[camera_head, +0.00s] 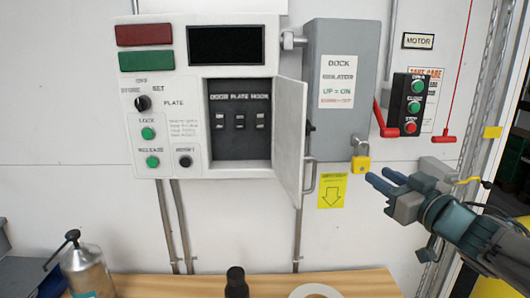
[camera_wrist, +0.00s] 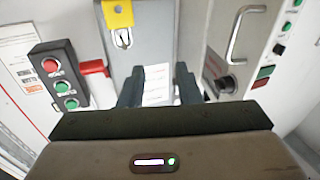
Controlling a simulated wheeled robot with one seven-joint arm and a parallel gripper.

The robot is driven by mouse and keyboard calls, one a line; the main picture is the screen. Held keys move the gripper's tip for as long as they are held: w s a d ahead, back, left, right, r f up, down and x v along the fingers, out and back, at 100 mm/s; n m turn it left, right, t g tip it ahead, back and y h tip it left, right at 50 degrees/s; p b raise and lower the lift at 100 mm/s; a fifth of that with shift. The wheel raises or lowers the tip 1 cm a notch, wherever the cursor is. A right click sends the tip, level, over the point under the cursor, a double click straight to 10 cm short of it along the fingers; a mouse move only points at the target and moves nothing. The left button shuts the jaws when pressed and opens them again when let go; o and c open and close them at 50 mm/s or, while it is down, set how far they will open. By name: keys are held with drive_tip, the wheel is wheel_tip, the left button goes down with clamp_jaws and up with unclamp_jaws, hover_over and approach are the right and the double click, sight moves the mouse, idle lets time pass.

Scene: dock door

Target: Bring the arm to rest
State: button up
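My gripper (camera_head: 378,177) is at the right of the head view, in front of the wall just right of the yellow padlock. In the wrist view its two dark fingers (camera_wrist: 158,88) stand apart with nothing held between them. The arm reaches in from the lower right. The grey dock isolator box (camera_head: 343,115) is left of the gripper; it also shows behind the fingers in the wrist view (camera_wrist: 143,40). The yellow padlock (camera_head: 361,163) hangs under the box, and shows at the top of the wrist view (camera_wrist: 118,14).
The white control panel (camera_head: 143,88) has its compartment door (camera_head: 291,138) swung open towards me. A red lever (camera_head: 386,122) and a button box (camera_head: 413,104) are near the gripper. A bench (camera_head: 370,282) below holds a pump can (camera_head: 88,275), a dark bottle (camera_head: 236,283) and a white ring (camera_head: 315,291).

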wheel_tip(320, 180, down, 11)
drive_tip(key=s+d+m+g+h, duration=0.1)
drive_tip(key=s+m+g+h, duration=0.1)
drive_tip(key=m+g+h, duration=0.55)
drive_tip(key=s+a+f+n+g, duration=0.1)
drive_tip(key=s+a+f+g, duration=0.2)
drive_tip(key=s+a+f, duration=0.2)
drive_tip(key=s+a+f+n+g, duration=0.1)
drive_tip(key=s+a+f+g, duration=0.3)
drive_tip(key=s, duration=0.6)
wheel_tip(320, 180, down, 3)
drive_tip(key=shift+a+r+y, duration=0.1)
drive_tip(key=shift+a+y, duration=0.35)
drive_tip(key=shift+a, duration=0.55)
drive_tip(key=shift+a+n, duration=0.1)
drive_tip(key=shift+n, duration=0.25)
